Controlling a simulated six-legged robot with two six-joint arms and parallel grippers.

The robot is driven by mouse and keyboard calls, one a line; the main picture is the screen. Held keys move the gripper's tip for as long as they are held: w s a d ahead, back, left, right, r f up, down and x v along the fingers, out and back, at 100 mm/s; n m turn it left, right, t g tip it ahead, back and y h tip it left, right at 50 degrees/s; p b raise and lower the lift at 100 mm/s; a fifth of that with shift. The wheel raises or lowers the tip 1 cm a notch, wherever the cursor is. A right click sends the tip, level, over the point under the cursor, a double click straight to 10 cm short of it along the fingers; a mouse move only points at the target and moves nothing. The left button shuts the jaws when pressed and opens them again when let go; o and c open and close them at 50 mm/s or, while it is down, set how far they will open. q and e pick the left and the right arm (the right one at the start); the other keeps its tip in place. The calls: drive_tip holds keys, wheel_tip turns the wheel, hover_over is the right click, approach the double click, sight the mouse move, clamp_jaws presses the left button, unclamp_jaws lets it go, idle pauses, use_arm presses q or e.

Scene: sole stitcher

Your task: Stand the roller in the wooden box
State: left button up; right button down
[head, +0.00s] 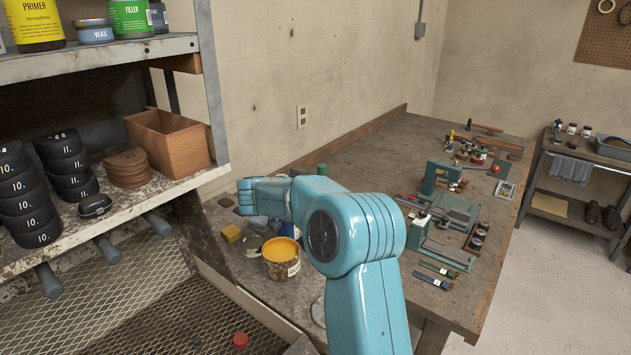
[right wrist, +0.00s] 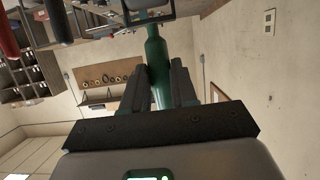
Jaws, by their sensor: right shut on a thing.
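The wooden box (head: 178,150) stands on the speckled shelf at the left in the head view, open at the top. My right arm reaches across the bench below and to the right of it. In the right wrist view my right gripper (right wrist: 167,72) is shut on a green handle (right wrist: 156,52), seemingly the roller's, with a dark frame at its far end. In the head view my arm hides the fingers. A small green piece (head: 322,169) shows just above my arm; I cannot tell whether it is the held thing. My left gripper is out of view.
Stacked black pieces (head: 65,165) and brown discs (head: 126,167) sit left of the box, under an upper shelf (head: 100,57). An open yellow can (head: 281,260) and a glass jar (head: 251,246) stand by my arm. Tools and a green machine (head: 440,178) occupy the bench.

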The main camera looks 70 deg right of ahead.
wheel_tip(320, 180, down, 9)
drive_tip(key=b, duration=0.3)
drive_tip(key=shift+w+r, duration=0.15)
idle(0.7)
drive_tip(key=shift+r, duration=0.1)
